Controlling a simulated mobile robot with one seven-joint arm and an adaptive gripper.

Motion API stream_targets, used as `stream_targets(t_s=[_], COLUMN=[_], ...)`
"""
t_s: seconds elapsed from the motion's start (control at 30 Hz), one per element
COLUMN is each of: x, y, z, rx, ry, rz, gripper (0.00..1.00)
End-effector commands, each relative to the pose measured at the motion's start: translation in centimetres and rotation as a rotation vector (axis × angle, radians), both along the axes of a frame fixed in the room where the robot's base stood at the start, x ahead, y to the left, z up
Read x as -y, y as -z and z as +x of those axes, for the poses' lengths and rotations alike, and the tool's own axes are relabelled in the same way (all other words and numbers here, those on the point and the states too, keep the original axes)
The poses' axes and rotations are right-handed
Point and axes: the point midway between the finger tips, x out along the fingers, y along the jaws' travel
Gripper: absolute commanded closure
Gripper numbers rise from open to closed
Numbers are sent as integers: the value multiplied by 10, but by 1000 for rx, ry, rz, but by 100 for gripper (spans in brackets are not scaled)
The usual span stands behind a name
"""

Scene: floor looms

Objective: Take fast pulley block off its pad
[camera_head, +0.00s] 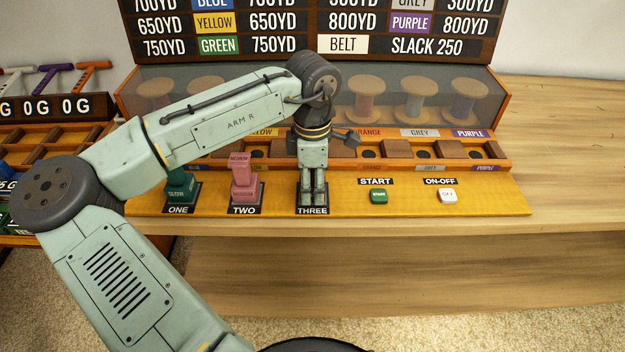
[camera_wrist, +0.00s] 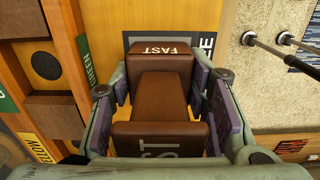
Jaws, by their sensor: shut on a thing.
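The brown fast pulley block (camera_wrist: 162,88), lettered FAST, sits between the fingers of my gripper in the wrist view. My gripper (camera_head: 313,192) points down over the black pad marked THREE (camera_head: 312,211) in the head view and is shut on the block. My fingers hide the block in the head view, so I cannot tell whether it touches the pad. The green slow block (camera_head: 179,187) stands on pad ONE (camera_head: 178,210). The pink medium block (camera_head: 243,180) stands on pad TWO (camera_head: 244,210).
The START button (camera_head: 379,196) and ON-OFF button (camera_head: 447,196) are to the right on the same ledge. Behind my gripper is a row of brown blocks and holes, then a case with spools (camera_head: 416,98). The wooden table (camera_head: 565,150) is clear at the right.

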Motion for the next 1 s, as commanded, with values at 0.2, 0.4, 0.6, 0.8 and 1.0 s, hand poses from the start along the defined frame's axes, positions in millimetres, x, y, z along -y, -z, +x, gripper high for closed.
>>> stream_targets(t_s=[0.2,0.4,0.6,0.8,1.0], x=[0,0,0,1,-2], y=[0,0,-6,-27,-36], z=[0,0,1,1,-33], rx=[0,1,1,2,3], ry=[0,0,0,1,4], rz=[0,0,0,-1,0], gripper=[95,96,96,96,96])
